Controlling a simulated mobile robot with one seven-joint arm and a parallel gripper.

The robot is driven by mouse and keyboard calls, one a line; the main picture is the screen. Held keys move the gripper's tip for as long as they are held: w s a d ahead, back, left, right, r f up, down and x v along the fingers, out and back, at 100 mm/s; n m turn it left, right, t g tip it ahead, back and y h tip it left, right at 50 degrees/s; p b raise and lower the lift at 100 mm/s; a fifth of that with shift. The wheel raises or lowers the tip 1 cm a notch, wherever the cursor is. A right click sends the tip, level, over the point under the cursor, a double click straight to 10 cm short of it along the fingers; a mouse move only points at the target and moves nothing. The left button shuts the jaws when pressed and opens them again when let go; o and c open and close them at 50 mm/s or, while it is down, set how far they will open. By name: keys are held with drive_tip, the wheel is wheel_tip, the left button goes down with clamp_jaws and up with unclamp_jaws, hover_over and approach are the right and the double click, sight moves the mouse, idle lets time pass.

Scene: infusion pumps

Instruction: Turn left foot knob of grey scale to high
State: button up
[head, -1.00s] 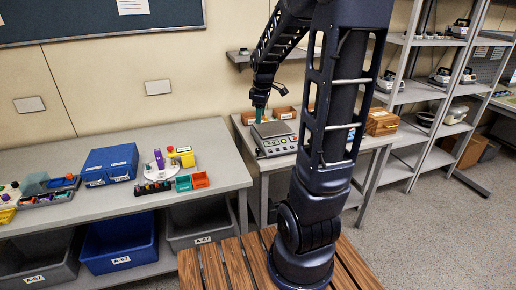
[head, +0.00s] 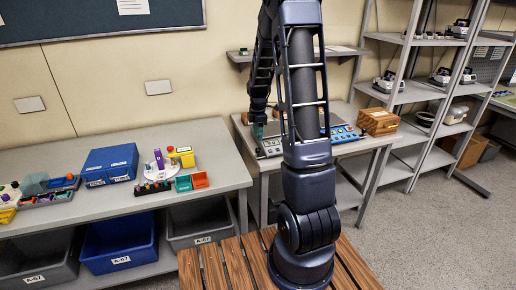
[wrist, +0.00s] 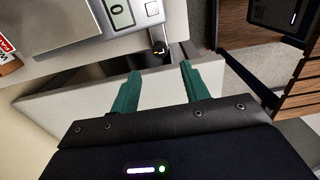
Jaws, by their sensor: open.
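The grey scale (head: 269,149) stands on the right-hand table and is partly hidden behind my arm in the head view. In the wrist view the scale (wrist: 88,12) is at the top left, with a grey display reading 0 and a button beside it. A small black foot knob with a yellow mark (wrist: 158,47) sticks out at its near corner. My gripper (wrist: 161,80) is open and empty, its two green fingers apart and pointing toward the knob, which lies a little beyond the tips, roughly between them. In the head view my gripper (head: 258,131) is low at the scale's left side.
A blue-panelled device (head: 343,133) stands right of the scale, and a wooden box (head: 378,121) farther right. In the wrist view, the table edge lies under the fingers.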

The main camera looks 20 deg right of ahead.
sight(258, 149)
wheel_tip(258, 149, down, 8)
drive_tip(key=shift+f, duration=0.1)
idle(0.4)
drive_tip(key=c, duration=1)
